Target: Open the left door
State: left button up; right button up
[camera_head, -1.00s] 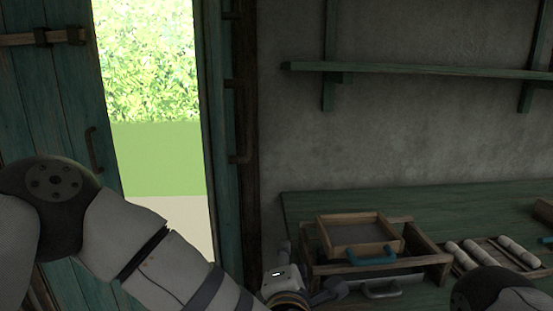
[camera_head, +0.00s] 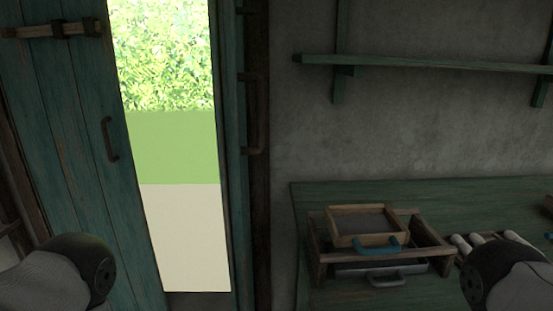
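The left door (camera_head: 68,120) is a teal plank door with a dark curved handle (camera_head: 110,139) near its right edge. A wide gap beside it shows bright greenery and pale ground outside, so the door stands partly open. My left arm shows only as a grey and dark link at the lower left, in front of the door's bottom; its gripper is out of view. My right arm shows only as a link at the lower right, and its gripper is also out of view.
A green workbench (camera_head: 309,212) stands at the right, holding a wooden box with a tray (camera_head: 348,238) and several pale rolls (camera_head: 484,241). A green shelf (camera_head: 420,64) is on the wall above. The doorway gap (camera_head: 185,235) is clear.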

aim_at(63, 92)
jog(key=l+u, duration=0.65)
jog(key=l, duration=0.15)
jog(key=k+j+z, duration=0.1)
jog(key=j, duration=0.25)
jog(key=j+z, duration=0.1)
jog(key=j, duration=0.4)
jog(key=k+j+z, duration=0.15)
jog(key=j, duration=0.3)
jog(key=j+z, duration=0.1)
jog(key=j, duration=0.35)
jog(key=i+j+z, duration=0.1)
jog(key=j, duration=0.25)
jog(key=i+j+z, duration=0.1)
jog(key=i+j, duration=0.15)
jog(key=i+j+z, duration=0.1)
jog(key=j, duration=0.35)
jog(key=i+j, duration=0.15)
jog(key=j, duration=0.2)
jog(key=z, duration=0.05)
